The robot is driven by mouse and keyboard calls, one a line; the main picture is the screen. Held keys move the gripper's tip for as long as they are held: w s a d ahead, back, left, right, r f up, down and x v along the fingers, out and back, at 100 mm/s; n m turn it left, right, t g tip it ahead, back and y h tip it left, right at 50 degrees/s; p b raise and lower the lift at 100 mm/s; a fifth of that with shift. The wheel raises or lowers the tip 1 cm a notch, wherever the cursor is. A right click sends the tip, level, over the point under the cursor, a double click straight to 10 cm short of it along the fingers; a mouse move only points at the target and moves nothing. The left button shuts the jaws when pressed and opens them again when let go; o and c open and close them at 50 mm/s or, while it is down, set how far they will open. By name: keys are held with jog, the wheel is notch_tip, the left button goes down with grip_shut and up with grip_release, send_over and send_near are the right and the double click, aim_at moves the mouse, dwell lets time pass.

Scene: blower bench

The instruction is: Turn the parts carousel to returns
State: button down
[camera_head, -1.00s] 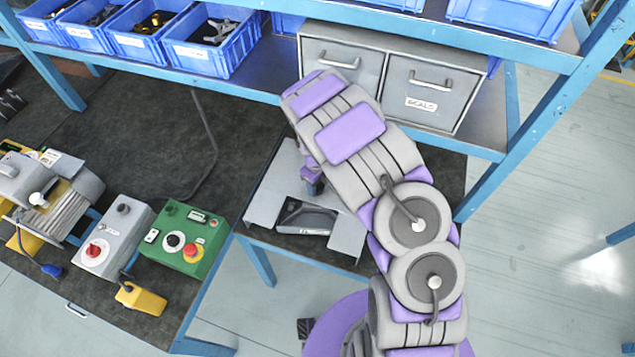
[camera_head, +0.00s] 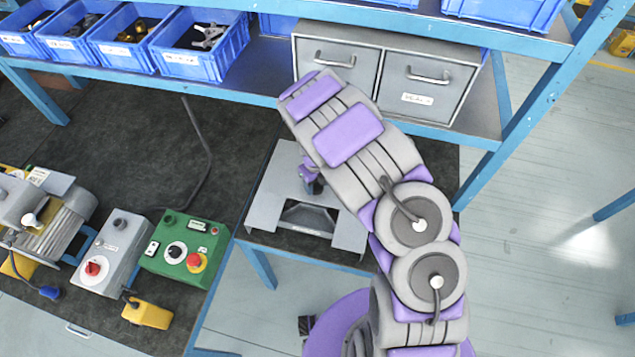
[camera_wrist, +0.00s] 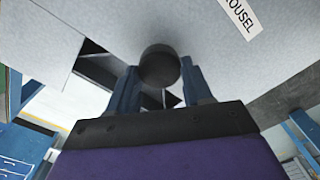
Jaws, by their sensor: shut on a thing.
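The parts carousel shows as a grey housing (camera_head: 268,205) on a low blue-legged stand, with a cut-out at its front edge. Dark edges and a paler middle show in the cut-out; its contents are unclear. In the wrist view, the grey top (camera_wrist: 225,75) carries a label ending in "OUSEL" (camera_wrist: 240,15). A round dark knob (camera_wrist: 160,62) sits between the two blue fingers of my gripper (camera_wrist: 160,88), which is shut on it. In the head view my arm hides most of the gripper. No "returns" marking is readable.
A grey two-drawer cabinet (camera_head: 385,72) and blue bins (camera_head: 200,45) stand on the shelf behind. To the left are a green control box (camera_head: 182,250), a grey control box (camera_head: 113,255) and a yellow pendant (camera_head: 147,312). Open floor (camera_head: 540,270) lies to the right.

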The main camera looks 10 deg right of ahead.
jog(key=shift+w+a+r, duration=0.1)
jog(key=shift+w+r, duration=0.05)
jog(key=shift+w, duration=0.2)
jog(key=c, duration=0.8)
grip_release()
jog(key=shift+c, duration=0.2)
jog(key=o, duration=0.4)
jog(key=shift+s, duration=0.2)
jog(key=shift+c, duration=0.2)
notch_tip(320, 180, up, 17)
jog(key=p, duration=0.1)
jog(key=shift+a, duration=0.1)
